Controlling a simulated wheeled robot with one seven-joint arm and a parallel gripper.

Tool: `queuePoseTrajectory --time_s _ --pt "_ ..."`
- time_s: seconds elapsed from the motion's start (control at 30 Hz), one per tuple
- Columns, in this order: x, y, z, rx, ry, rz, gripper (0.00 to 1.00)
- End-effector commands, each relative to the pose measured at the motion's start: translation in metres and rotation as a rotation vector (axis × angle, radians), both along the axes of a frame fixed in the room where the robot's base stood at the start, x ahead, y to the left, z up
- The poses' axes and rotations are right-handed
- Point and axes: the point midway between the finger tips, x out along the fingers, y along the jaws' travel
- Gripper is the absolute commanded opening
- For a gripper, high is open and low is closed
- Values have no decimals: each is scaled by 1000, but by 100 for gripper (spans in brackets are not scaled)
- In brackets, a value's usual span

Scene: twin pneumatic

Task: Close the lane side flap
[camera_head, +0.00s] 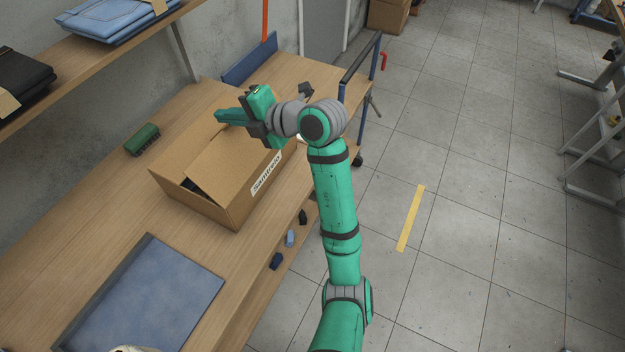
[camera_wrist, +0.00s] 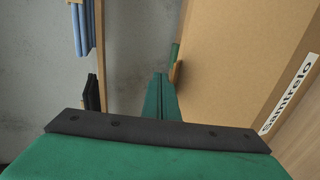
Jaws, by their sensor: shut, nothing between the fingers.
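An open-topped cardboard box (camera_head: 205,200) with a "Samtrelo" label stands on the wooden table. On its lane side, facing the aisle, a wide flap (camera_head: 232,160) slants over the opening. A gap along its left edge shows a dark inside. My gripper (camera_head: 220,117) is shut and empty above the far end of the box, its fingers pointing left. In the wrist view the green fingers (camera_wrist: 160,95) are together, with a broad cardboard surface (camera_wrist: 235,60) close on their right. I cannot tell whether they touch it. My arm hides part of the box's far right.
A green object (camera_head: 142,139) lies left of the box, and a blue tray (camera_head: 150,300) lies nearer. A shelf (camera_head: 100,48) with folded blue and black items overhangs at upper left. A blue-railed cart (camera_head: 360,75) stands beyond my arm.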

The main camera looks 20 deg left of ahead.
Motion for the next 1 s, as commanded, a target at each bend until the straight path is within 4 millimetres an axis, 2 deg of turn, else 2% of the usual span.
queuePoseTrajectory --time_s 0.63,1.0 --pt "0 0 0 0 0 0 0" --pt "0 0 13 0 -1 0 0"
